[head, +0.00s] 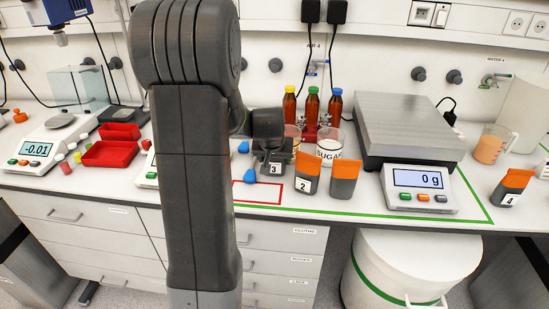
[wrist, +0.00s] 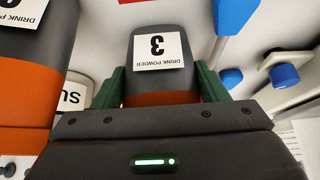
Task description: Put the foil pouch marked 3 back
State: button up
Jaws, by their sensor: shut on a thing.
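My arm hides part of the red outline.
The pouch marked 2 (head: 305,184) stands close on the right, with another orange-topped pouch (head: 344,184) beside it. The pouch marked 4 (head: 510,185) is far right. Behind are a sugar jar (head: 328,153) and bottles (head: 311,112). Blue-ended items (wrist: 285,76) lie nearby.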

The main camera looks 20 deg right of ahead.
jog(key=shift+f, duration=0.15)
jog(key=o, duration=1.2)
jog(key=shift+o, duration=0.2)
jog(key=shift+r, duration=0.35)
jog(key=v, duration=1.1)
jog(key=shift+s+a+r, duration=0.15)
jog(key=shift+a+r, duration=0.05)
jog(key=shift+r, duration=0.1)
